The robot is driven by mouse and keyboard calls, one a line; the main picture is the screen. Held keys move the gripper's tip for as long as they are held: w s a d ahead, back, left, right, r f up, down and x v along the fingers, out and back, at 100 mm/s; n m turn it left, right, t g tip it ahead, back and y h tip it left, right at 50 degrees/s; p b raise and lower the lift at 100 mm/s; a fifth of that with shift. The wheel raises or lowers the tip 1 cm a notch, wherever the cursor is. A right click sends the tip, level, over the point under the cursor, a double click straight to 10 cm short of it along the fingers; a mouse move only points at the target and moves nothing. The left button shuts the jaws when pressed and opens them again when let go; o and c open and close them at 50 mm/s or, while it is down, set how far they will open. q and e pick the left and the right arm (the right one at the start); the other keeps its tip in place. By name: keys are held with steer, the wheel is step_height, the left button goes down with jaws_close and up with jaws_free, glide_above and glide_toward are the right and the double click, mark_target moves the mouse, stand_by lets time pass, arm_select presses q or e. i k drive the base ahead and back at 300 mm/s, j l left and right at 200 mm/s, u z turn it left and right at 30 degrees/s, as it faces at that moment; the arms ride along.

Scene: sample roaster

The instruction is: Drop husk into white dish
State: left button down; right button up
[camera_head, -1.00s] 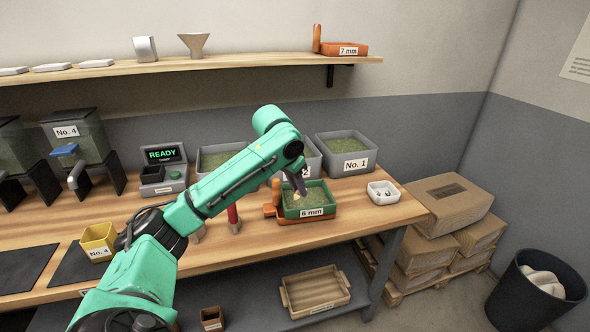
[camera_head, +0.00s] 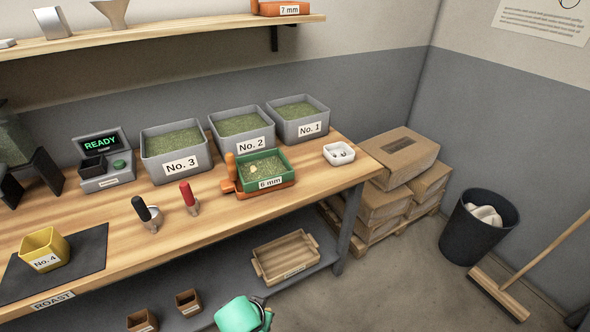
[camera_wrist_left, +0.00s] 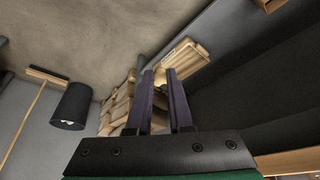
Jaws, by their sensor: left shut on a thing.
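The white dish (camera_head: 339,160) stands at the right end of the wooden bench, with small dark bits in it. Left of it, the green 6 mm sieve (camera_head: 270,177) sits on an orange base and holds green material with a pale husk piece (camera_head: 253,168) on top. In the left wrist view my left gripper (camera_wrist_left: 161,82) is shut on a small pale-yellow husk (camera_wrist_left: 159,78) between its fingertips. In the head view only a mint part of my arm shows at the bottom edge; the gripper is out of that view. My right gripper is not in view.
Bins No. 3 (camera_head: 176,160), No. 2 (camera_head: 238,138) and No. 1 (camera_head: 300,129) stand behind the sieve. A wooden tray (camera_head: 287,275) is on the lower shelf. Cardboard boxes (camera_head: 399,152), a black bin (camera_head: 470,240) and a broom (camera_head: 500,297) stand to the right. The bench around the dish is clear.

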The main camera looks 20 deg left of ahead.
mark_target(339, 154)
steer(key=i+l+u, duration=0.2)
steer(key=u, duration=0.2)
steer(key=i+l+u, duration=0.1)
steer(key=l+u, duration=0.15)
steer(key=u, duration=0.15)
steer(key=i+l+u, duration=0.1)
steer(key=l+u, duration=0.3)
steer(key=i+l+u, duration=0.1)
steer(key=l+u, duration=0.15)
steer(key=u, duration=0.15)
